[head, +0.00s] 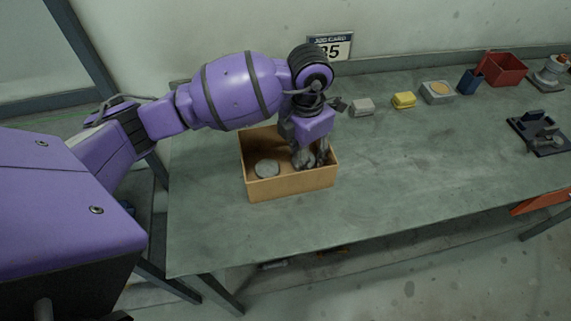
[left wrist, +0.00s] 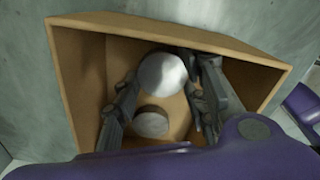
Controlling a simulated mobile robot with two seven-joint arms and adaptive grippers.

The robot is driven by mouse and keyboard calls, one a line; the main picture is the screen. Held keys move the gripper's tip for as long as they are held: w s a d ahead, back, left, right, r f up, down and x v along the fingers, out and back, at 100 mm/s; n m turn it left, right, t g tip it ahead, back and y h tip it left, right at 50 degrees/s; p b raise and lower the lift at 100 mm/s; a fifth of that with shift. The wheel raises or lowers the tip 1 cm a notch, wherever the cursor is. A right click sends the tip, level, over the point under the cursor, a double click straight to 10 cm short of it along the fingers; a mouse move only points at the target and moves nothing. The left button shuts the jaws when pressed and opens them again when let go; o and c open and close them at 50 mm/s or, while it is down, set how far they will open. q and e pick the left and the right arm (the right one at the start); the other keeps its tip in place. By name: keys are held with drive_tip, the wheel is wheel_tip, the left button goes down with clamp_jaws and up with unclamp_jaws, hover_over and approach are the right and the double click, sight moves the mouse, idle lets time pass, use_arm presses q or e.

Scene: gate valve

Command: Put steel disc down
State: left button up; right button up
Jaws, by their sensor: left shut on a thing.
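My left gripper (head: 308,161) reaches down into the right part of an open tan box (head: 290,187) on the bench. It is shut on a pale round steel disc (left wrist: 162,73), which shows between the fingertips in the left wrist view. In the head view the fingers partly hide this disc. I cannot tell whether it touches the box floor. A second grey disc (head: 266,168) lies flat on the box floor to the left of the gripper. It also shows in the left wrist view (left wrist: 151,122). My right gripper is not in view.
Behind and right of the box are a grey block (head: 361,107), a yellow block (head: 404,100), a grey square dish (head: 438,92), a blue cup (head: 469,82) and a red bin (head: 503,69). A dark fixture (head: 540,134) stands far right. The bench (head: 420,160) right of the box is clear.

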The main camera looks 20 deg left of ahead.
use_arm(q)
drive_tip(key=shift+w+f, duration=0.1)
drive_tip(key=shift+f, duration=0.05)
drive_tip(key=shift+f, duration=0.15)
drive_tip(key=o, duration=1.2)
wheel_tip(320, 180, up, 12)
drive_tip(key=shift+r, duration=0.25)
